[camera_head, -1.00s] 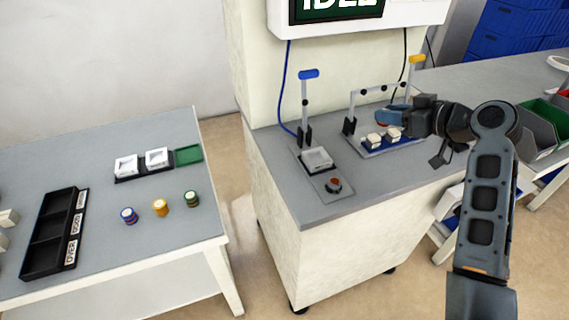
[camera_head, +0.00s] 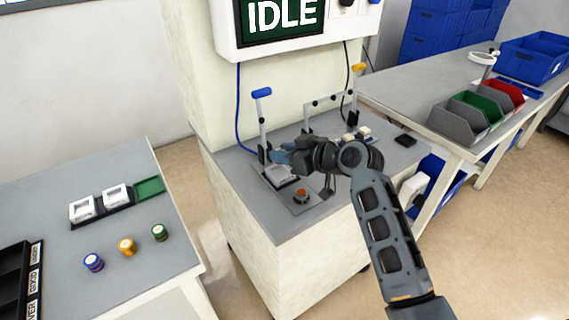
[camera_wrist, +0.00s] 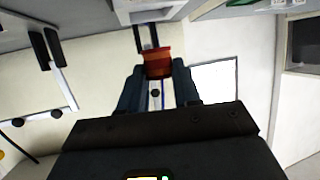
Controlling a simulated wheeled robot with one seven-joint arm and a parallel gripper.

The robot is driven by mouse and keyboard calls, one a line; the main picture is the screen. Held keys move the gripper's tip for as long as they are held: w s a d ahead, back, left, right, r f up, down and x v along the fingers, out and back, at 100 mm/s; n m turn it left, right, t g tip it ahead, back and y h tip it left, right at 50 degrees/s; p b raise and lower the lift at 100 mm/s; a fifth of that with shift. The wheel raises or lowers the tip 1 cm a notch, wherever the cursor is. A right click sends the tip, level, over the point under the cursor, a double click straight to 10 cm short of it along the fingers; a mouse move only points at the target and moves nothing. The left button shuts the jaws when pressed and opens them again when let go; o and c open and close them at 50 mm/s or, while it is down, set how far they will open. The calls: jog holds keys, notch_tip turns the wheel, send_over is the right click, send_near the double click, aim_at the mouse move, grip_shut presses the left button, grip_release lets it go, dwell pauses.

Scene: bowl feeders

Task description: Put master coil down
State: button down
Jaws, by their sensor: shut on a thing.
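My gripper (camera_head: 286,157) is at the left end of the workstation, low over the white block (camera_head: 280,175) of the test fixture. In the wrist view its fingers (camera_wrist: 157,75) are shut on a red-orange piece, which I take to be the master coil (camera_wrist: 158,62). The coil is hidden in the head view. The dark prongs of a clamp (camera_wrist: 147,36) show just beyond it. I cannot tell whether the coil touches the fixture.
A blue-handled clamp (camera_head: 262,120) stands close behind my gripper. A red button (camera_head: 301,195) is in front. A yellow-handled clamp (camera_head: 356,90) stands farther right. Blue, gold and green coils (camera_head: 127,246) stand on the left table. The screen (camera_head: 283,18) reads IDLE.

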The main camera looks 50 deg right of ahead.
jog(key=shift+f, duration=2)
jog(key=shift+f, duration=0.1)
